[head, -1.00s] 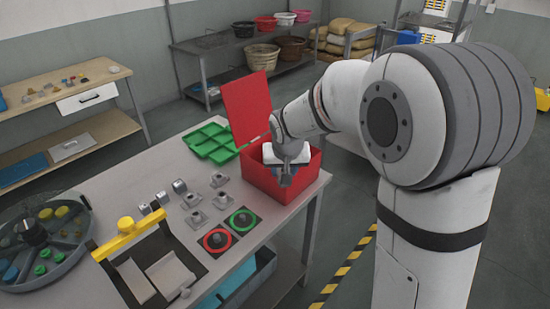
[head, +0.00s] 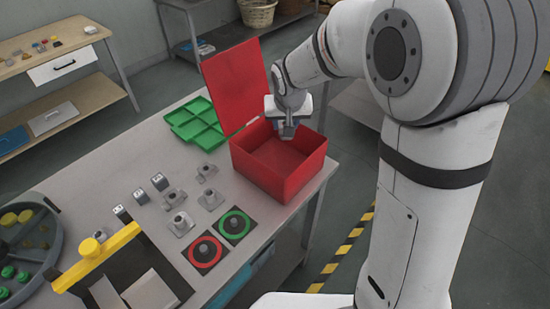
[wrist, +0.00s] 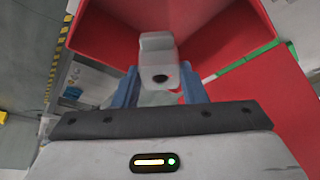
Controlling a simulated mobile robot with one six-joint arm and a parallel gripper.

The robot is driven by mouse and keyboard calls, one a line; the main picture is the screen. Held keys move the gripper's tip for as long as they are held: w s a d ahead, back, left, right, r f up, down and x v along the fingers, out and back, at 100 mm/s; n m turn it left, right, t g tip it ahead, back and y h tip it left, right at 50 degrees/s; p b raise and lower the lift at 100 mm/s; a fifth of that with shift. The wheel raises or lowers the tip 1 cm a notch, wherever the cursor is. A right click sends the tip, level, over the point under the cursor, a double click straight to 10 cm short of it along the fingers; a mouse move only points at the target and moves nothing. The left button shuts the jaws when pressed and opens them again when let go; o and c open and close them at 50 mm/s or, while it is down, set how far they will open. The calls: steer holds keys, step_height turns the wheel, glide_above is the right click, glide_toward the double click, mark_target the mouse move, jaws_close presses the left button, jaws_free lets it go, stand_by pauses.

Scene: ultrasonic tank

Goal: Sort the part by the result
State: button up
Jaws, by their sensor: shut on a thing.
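My gripper (wrist: 160,90) is shut on a light grey block-like part (wrist: 157,58) with a dark round hole in its end. The part sits between the two blue fingers in the wrist view. In the head view my gripper (head: 288,132) is over the back edge of an open red box (head: 272,188), and I cannot make out the part there. The box's red lid (head: 235,85) stands up, and its visible inside looks empty. The red box also fills much of the wrist view (wrist: 225,30). A red-ringed pad (head: 190,262) and a green-ringed pad (head: 248,236) lie on the table.
A green divided tray (head: 196,124) lies left of the box. Several small grey metal pieces (head: 181,223) stand mid-table. A yellow-handled fixture (head: 97,258) and a round dark carousel (head: 52,232) are at the left. Bare table (head: 110,165) shows behind them.

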steer(key=shift+f+b, duration=0.8)
steer(key=shift+f, duration=1)
steer(key=o, duration=1.1)
steer(key=shift+r, duration=0.1)
steer(key=b+v, duration=0.1)
steer(key=v, duration=0.6)
steer(key=shift+s+r, duration=0.1)
steer(key=shift+r, duration=0.25)
steer(key=shift+m+g+h, duration=0.3)
steer(key=shift+m+g, duration=0.3)
steer(key=s+d, duration=0.5)
steer(key=s, duration=0.2)
steer(key=s+d, duration=0.5)
steer(key=s, duration=0.3)
steer(key=s+d, duration=0.5)
steer(key=s, duration=0.3)
steer(key=shift+r, duration=0.2)
